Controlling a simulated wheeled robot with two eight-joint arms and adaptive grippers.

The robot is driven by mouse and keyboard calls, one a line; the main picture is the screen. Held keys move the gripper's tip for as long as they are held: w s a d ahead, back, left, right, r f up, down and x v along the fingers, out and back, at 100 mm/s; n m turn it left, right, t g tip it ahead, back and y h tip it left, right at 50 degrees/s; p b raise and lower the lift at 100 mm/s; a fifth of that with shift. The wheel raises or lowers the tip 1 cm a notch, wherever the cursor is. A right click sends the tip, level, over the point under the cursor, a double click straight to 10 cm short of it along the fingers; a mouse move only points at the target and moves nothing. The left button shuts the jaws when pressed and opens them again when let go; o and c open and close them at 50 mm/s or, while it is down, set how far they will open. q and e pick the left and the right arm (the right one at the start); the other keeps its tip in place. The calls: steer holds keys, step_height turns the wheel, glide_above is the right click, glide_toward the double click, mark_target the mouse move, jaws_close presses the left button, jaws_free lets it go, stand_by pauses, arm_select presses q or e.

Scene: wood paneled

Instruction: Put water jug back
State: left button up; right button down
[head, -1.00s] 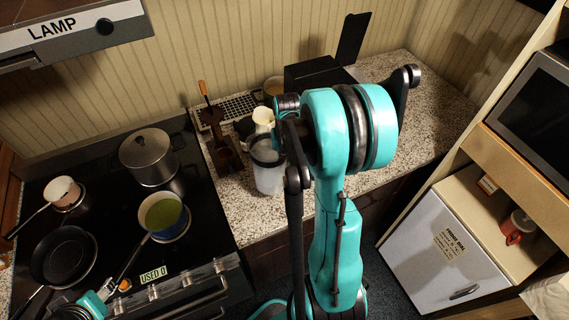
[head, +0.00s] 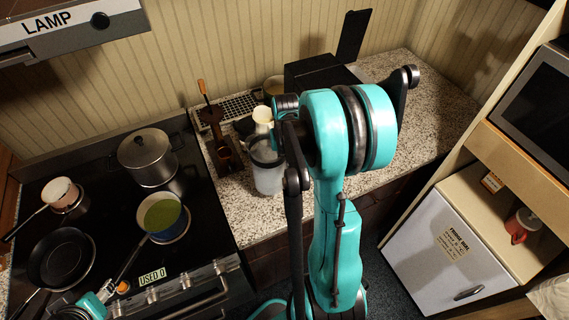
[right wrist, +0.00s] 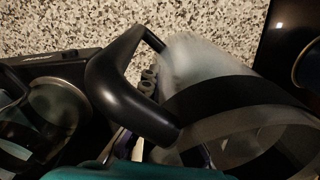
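The water jug (head: 268,172) is a pale translucent container with a dark band near its top. It stands on the speckled counter right of the stove, partly behind my right arm in the head view. In the right wrist view, the jug's cloudy body (right wrist: 195,65) and its curved black handle (right wrist: 125,90) are very close to the camera. My right gripper (head: 281,140) is at the jug's upper right side, mostly hidden by my arm. Its fingertips are not clear, so I cannot tell whether it grips the handle.
The stove at left holds a lidded pot (head: 148,158), a pot with green contents (head: 163,215), a small pan (head: 62,192) and a frying pan (head: 62,257). A dark box (head: 318,72) stands behind the jug. Counter (head: 430,110) to the right is clear. A mini fridge (head: 450,250) stands lower right.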

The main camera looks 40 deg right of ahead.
steer(key=shift+f+b, duration=2.5)
steer(key=shift+f, duration=0.6)
steer(key=shift+f+b, duration=0.3)
steer(key=c, duration=2.2)
jaws_free()
steer(key=o, duration=0.6)
steer(key=shift+c, duration=0.2)
steer(key=shift+o, duration=0.3)
steer(key=shift+o, duration=1.3)
